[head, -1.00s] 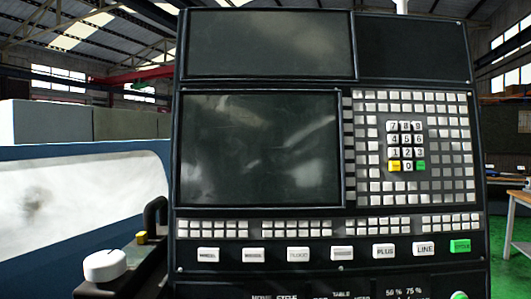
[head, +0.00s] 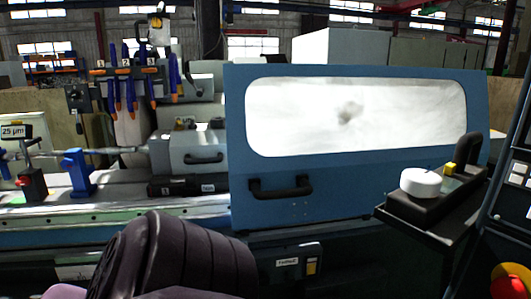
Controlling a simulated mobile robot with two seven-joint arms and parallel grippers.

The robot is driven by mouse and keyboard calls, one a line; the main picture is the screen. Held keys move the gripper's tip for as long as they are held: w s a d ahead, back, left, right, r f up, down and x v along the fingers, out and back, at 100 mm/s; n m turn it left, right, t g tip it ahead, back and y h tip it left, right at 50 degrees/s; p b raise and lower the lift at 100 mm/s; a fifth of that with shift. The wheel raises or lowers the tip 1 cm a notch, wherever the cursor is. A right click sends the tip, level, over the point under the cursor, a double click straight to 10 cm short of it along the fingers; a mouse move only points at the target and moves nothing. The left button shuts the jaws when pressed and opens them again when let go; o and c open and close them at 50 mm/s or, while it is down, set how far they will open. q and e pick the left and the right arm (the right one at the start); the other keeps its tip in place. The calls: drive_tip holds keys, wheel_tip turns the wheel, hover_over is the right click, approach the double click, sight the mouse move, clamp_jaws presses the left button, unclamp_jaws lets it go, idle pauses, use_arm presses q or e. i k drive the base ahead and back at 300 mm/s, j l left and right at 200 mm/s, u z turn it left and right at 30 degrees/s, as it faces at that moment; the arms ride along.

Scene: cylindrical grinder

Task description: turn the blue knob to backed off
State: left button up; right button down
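I cannot pick out a blue knob for certain in the head view. A small blue stand-like part (head: 78,172) sits on the machine bed at the left, under a horizontal shaft; whether it bears a knob is too small to tell. A display reading 25 µm (head: 16,132) stands at the far left edge. Neither of my grippers shows. A dark ribbed shape, which looks like part of my own arm, fills the lower left and hides what is behind it.
A blue sliding door (head: 350,190) with a window and a black handle (head: 281,188) covers the middle. A dark side shelf (head: 430,208) with a white dial (head: 421,182) juts out at the right, beside the control panel (head: 513,215). Orange-tipped blue nozzles (head: 128,85) hang upper left.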

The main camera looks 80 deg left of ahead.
sight(67, 164)
drive_tip(key=u, duration=3.75)
